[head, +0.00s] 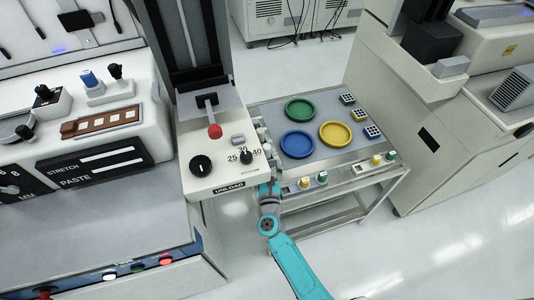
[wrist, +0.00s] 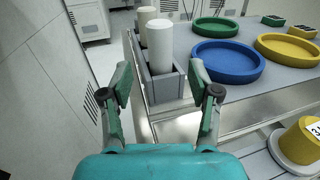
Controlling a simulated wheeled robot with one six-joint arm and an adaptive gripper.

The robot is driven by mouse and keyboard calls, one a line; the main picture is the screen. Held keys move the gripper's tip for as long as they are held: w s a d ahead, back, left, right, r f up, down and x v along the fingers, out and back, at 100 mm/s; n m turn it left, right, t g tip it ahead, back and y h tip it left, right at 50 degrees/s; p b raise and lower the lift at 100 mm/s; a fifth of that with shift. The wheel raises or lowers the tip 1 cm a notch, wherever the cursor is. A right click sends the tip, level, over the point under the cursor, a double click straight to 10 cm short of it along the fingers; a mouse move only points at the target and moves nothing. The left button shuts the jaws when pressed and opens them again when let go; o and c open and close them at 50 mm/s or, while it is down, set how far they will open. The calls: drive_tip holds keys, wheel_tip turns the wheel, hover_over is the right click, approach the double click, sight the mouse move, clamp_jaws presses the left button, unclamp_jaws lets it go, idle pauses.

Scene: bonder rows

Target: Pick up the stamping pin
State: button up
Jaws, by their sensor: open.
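Two white cylinders, which look like stamping pins, stand upright in a grey slotted holder (wrist: 168,88) at the near left edge of a grey-topped cart. The nearer white pin (wrist: 160,47) is ahead of my gripper, with the second white pin (wrist: 146,17) behind it. My gripper (wrist: 159,82) is open and empty, its fingers apart on either side of the holder in the picture. It does not visibly touch the pins. In the head view the pins (head: 262,130) show small beside the bonder, and my arm reaches up to the cart's near left corner.
Green (head: 300,109), blue (head: 297,144) and yellow (head: 336,134) round trays sit on the cart top (head: 275,108). Yellow and green knobs (head: 305,183) line its front ledge. The bonder (head: 215,178) stands close on the left. Floor is free in front and right.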

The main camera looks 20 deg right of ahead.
sight(267, 156)
drive_tip(key=shift+x, duration=3.3)
drive_tip(key=shift+c, duration=0.2)
clamp_jaws()
